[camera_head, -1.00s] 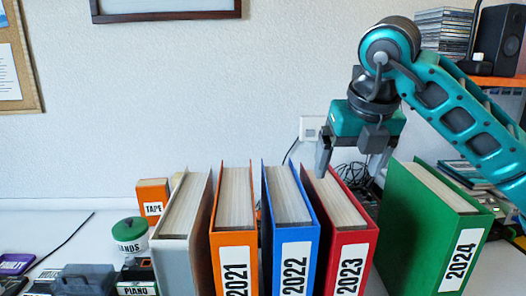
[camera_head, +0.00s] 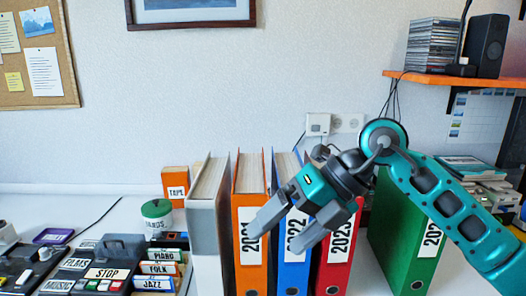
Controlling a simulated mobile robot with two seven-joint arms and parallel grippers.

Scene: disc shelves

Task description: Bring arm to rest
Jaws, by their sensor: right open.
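My right arm (camera_head: 435,195) comes in from the right, teal and dark grey. Its right gripper (camera_head: 278,238) is open and empty, its fingers pointing down and left in front of the orange 2021 binder (camera_head: 249,180) and the blue 2022 binder (camera_head: 287,165). The gripper partly covers the labels of these binders. I cannot tell whether the fingers touch them. The red 2023 binder (camera_head: 335,262) is partly hidden behind the gripper and wrist. The green 2024 binder (camera_head: 390,235) stands behind the forearm. My left gripper is not in view.
A grey binder (camera_head: 205,235) stands left of the orange one. An orange shelf (camera_head: 450,80) holds stacked discs (camera_head: 432,45) and a speaker (camera_head: 486,46).

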